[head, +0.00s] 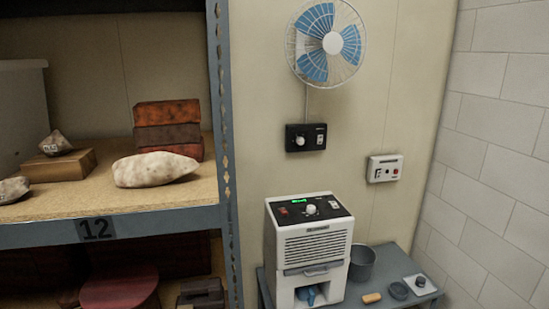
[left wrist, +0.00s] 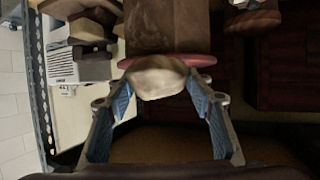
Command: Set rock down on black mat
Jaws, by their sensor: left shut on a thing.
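My left gripper (left wrist: 160,88) is shut on a pale, rounded rock (left wrist: 157,77), which sits between its two fingertips in the left wrist view. A red, round-edged thing (left wrist: 202,60) shows behind the rock. The left gripper is not in the head view, and my right gripper shows in neither view. In the head view a long pale speckled rock (head: 155,169) lies on the shelf. A small tagged rock (head: 56,143) rests on a brown box (head: 60,166), and another rock (head: 12,190) lies at the left edge. I cannot make out a black mat in either view.
The shelf (head: 40,210) marked 12 has a grey metal upright (head: 224,130) and also holds stacked reddish boxes (head: 168,130). A white dehumidifier (head: 308,245) and a grey bucket (head: 362,263) stand on a low table at right. A round red thing (head: 118,290) is below the shelf.

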